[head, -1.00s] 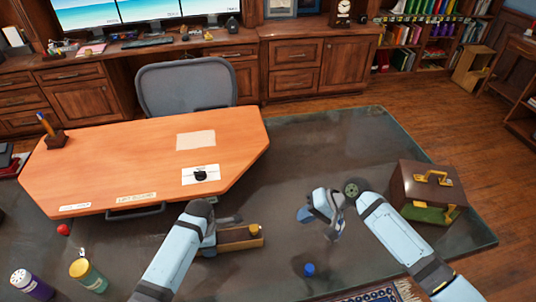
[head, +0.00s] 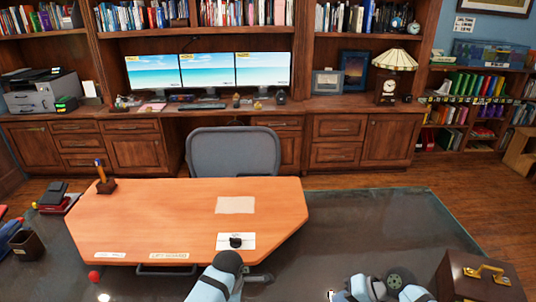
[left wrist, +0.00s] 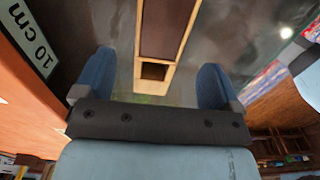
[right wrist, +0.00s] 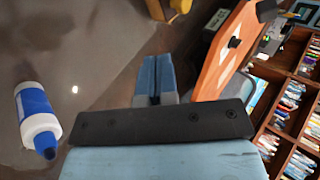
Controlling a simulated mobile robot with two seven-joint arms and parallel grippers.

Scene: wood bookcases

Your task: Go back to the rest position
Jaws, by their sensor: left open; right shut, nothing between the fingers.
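My left gripper (left wrist: 152,82) shows in the left wrist view with its two blue fingers wide apart. A wooden block-like object (left wrist: 163,28) with a square opening lies in line with the gap, and nothing shows gripped. My right gripper (right wrist: 156,80) shows in the right wrist view with its blue fingers together and empty. In the head view, part of my left arm (head: 222,275) shows at the bottom middle and my right arm (head: 385,288) at the bottom right. The left fingertips are out of sight there.
A brown case (head: 478,275) stands at the right on the dark glassy surface (head: 400,225). A white bottle with blue parts (right wrist: 36,115) is left of my right gripper. Bookcases line the back.

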